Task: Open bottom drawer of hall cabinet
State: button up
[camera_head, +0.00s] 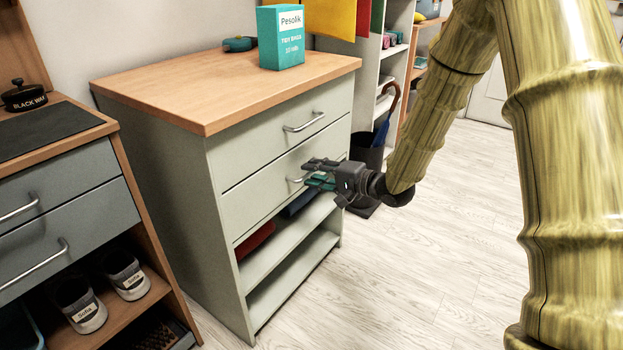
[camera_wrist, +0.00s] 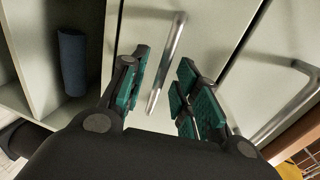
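The hall cabinet (camera_head: 190,190) is pale grey-green with a wooden top and two drawers above open shelves. Its bottom drawer (camera_head: 245,200) looks shut, with its front flush with the cabinet. The silver bar handle (camera_wrist: 170,58) of that drawer runs between my fingers in the wrist view; in the head view only a bit of it (camera_head: 296,180) shows beside my gripper (camera_head: 314,173). My gripper is open, with a green-padded finger on each side of the bar and gaps visible. I cannot tell how deep the bar sits between the fingers.
The top drawer (camera_head: 280,140) above is shut, with its own handle (camera_head: 304,122). A teal box (camera_head: 281,38) stands on the cabinet top. A dark bin (camera_head: 367,150) stands on the floor just behind my gripper. The floor in front (camera_head: 400,270) is clear.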

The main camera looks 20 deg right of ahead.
jog(key=shift+x, duration=0.75)
grip_shut()
